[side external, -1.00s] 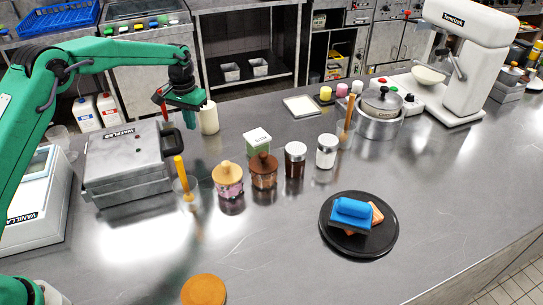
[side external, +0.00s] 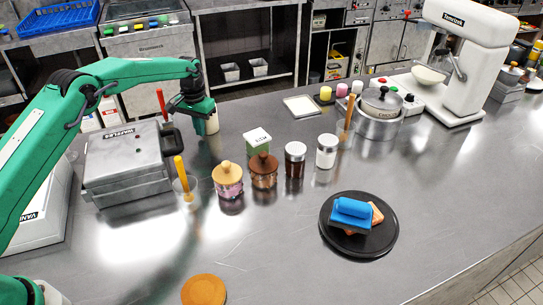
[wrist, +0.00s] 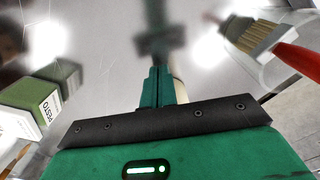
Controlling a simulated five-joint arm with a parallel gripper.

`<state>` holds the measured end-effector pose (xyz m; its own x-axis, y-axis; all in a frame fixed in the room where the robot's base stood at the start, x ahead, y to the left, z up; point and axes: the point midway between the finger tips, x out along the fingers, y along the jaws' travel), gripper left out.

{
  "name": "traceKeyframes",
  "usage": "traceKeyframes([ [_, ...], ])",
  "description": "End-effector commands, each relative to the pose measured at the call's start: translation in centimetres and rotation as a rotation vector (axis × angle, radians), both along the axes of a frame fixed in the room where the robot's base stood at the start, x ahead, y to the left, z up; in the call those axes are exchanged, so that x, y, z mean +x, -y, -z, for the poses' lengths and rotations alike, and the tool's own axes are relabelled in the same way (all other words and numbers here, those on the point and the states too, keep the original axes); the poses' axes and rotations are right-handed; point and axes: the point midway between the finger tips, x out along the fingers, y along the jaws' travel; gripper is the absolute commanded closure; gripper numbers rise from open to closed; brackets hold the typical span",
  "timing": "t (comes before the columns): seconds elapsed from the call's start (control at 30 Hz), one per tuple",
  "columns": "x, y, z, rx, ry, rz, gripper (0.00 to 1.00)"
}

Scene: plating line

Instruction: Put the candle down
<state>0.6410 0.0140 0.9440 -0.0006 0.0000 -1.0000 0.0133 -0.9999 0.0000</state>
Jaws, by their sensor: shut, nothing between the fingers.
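The candle (side external: 212,124), a cream cylinder, stands upright on the steel counter in the side external view, its upper part hidden by my gripper. My gripper (side external: 198,128) is shut and empty, right beside the candle on its left side. In the wrist view my gripper's fingers (wrist: 158,88) are together. A narrow cream strip of the candle (wrist: 180,91) shows just to their right. I cannot tell whether the fingers touch it.
A waffle iron (side external: 125,160) stands left of the candle. A red-handled brush (wrist: 255,42) shows in the wrist view. A green pesto box (side external: 257,142) and several jars stand to the right. The counter's front is mostly clear.

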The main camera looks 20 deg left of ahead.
Motion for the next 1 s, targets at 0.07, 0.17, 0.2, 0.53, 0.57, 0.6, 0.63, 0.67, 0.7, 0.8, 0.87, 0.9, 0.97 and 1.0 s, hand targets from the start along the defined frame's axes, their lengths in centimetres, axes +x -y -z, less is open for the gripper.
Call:
traceKeyframes([
  [0.07, 0.2, 0.0, 0.0, 0.000, 0.001, 0.000, 1.00],
  [0.17, 0.3, 0.0, 0.0, 0.000, 0.001, 0.000, 1.00],
  [0.2, 0.4, 0.0, 0.0, 0.000, 0.001, 0.000, 1.00],
  [0.53, 0.4, 0.0, 0.0, 0.000, 0.000, 0.000, 1.00],
  [0.57, 0.4, 0.0, 0.0, 0.000, 0.000, 0.000, 1.00],
  [0.6, 0.4, 0.0, 0.0, 0.000, 0.000, 0.000, 1.00],
  [0.63, 0.4, 0.0, 0.0, 0.000, 0.000, 0.000, 1.00],
  [0.67, 0.5, 0.0, 0.0, 0.000, 0.000, 0.000, 1.00],
  [0.7, 0.6, 0.0, 0.0, 0.000, 0.000, 0.000, 1.00],
  [0.8, 0.9, 0.0, 0.0, 0.000, 0.001, 0.000, 1.00],
  [0.87, 1.1, 0.0, 0.0, 0.000, 0.001, 0.000, 1.00],
  [0.9, 1.3, 0.0, 0.1, 0.000, 0.001, 0.000, 1.00],
  [0.97, 1.6, 0.0, 0.0, 0.000, 0.002, 0.000, 1.00],
  [1.0, 1.8, 0.0, 0.0, 0.000, 0.002, 0.000, 1.00],
])
